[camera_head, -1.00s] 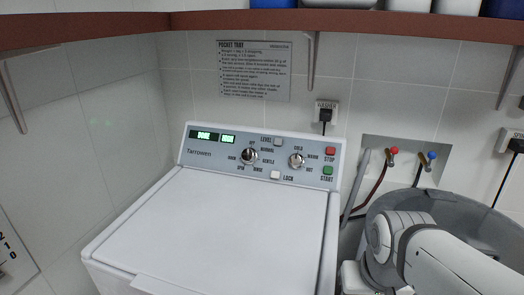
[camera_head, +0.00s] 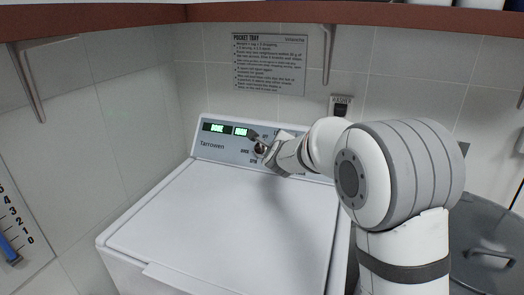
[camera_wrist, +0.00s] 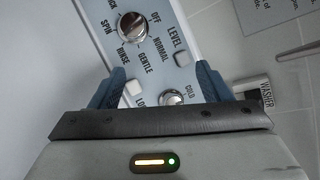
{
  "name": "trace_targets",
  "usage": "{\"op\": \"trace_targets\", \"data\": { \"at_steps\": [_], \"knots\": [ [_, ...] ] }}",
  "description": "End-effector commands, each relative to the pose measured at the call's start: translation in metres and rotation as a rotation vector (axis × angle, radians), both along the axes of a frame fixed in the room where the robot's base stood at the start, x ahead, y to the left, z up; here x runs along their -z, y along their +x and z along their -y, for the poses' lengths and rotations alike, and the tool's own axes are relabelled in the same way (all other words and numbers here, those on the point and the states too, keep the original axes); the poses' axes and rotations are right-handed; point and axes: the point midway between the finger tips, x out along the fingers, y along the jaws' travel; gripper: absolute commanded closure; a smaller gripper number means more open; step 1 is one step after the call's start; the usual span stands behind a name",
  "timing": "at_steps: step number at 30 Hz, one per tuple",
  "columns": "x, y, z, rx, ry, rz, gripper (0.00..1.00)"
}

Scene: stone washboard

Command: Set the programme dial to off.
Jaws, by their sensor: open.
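The programme dial (camera_wrist: 132,27) is a round silver knob on the blue-grey control panel (camera_wrist: 92,12). Labels around it include SPIN, RINSE, GENTLE, NORMAL and OFF. Its pointer direction is hard to tell. In the head view the dial (camera_head: 259,148) shows just left of my gripper (camera_head: 268,153), partly covered by it. In the wrist view my gripper (camera_wrist: 160,82) has its two blue fingers spread apart with nothing between them but panel; the dial lies beyond the fingertips, towards the upper left. I cannot tell whether a fingertip touches the dial.
A second knob (camera_wrist: 172,97) and white buttons, LEVEL (camera_wrist: 182,59) and LOCK (camera_wrist: 133,89), sit near the fingers. Lit green displays (camera_head: 217,128) are left of the dial. The washer lid (camera_head: 220,225) is clear. A red-brown shelf (camera_head: 400,20) runs above.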

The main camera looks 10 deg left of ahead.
Motion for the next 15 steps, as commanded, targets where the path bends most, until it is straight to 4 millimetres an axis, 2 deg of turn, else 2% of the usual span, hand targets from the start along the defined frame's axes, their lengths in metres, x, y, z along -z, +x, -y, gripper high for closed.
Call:
{"op": "trace_targets", "data": {
  "at_steps": [1, 3, 6, 12, 15],
  "knots": [
    [0.011, 0.017, -0.018, 0.063, 0.11, 0.022, 0.29],
    [0.021, 0.036, -0.035, 0.166, 0.285, 0.069, 0.29],
    [0.04, 0.055, -0.058, 0.3, 0.528, 0.139, 0.29],
    [0.078, 0.066, -0.087, 0.488, 0.899, 0.273, 0.29],
    [0.09, 0.065, -0.092, 0.535, 1.001, 0.318, 0.29]
  ]
}}
